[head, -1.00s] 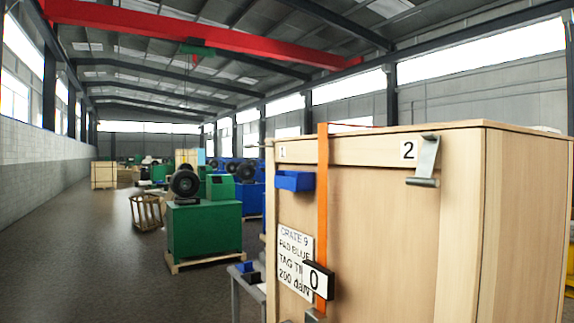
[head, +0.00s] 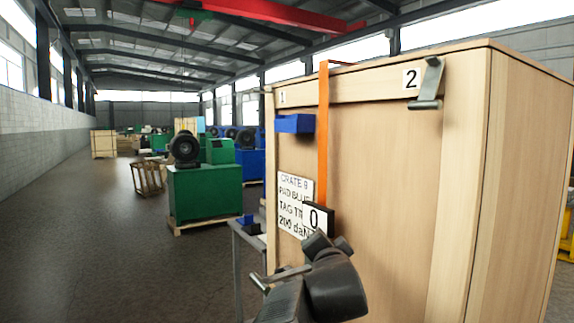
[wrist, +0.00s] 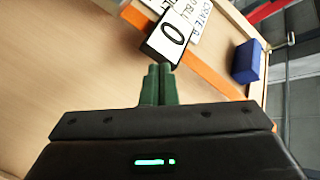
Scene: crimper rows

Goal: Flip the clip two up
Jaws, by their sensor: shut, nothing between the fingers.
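Clip two is a grey metal clip (head: 428,85) at the crate's top right front edge, beside the label "2" (head: 411,79). Its plate hangs down the front, with a short crossbar at the lower end. My gripper shows in the wrist view (wrist: 159,74) with its two green fingers shut together and nothing between them. They point toward the black block marked "0" (wrist: 166,38). In the head view my dark wrist is low in front of the crate, well below and left of clip two; the fingertips are hard to make out there. Clip two is not visible in the wrist view.
The wooden crate (head: 380,170) bears an orange strap (head: 322,140), a blue block (head: 294,123), the "0" block (head: 317,218) and a printed sheet (head: 292,205). A grey table (head: 240,232) stands left of it. A green machine (head: 205,192) is farther left, with open floor beyond.

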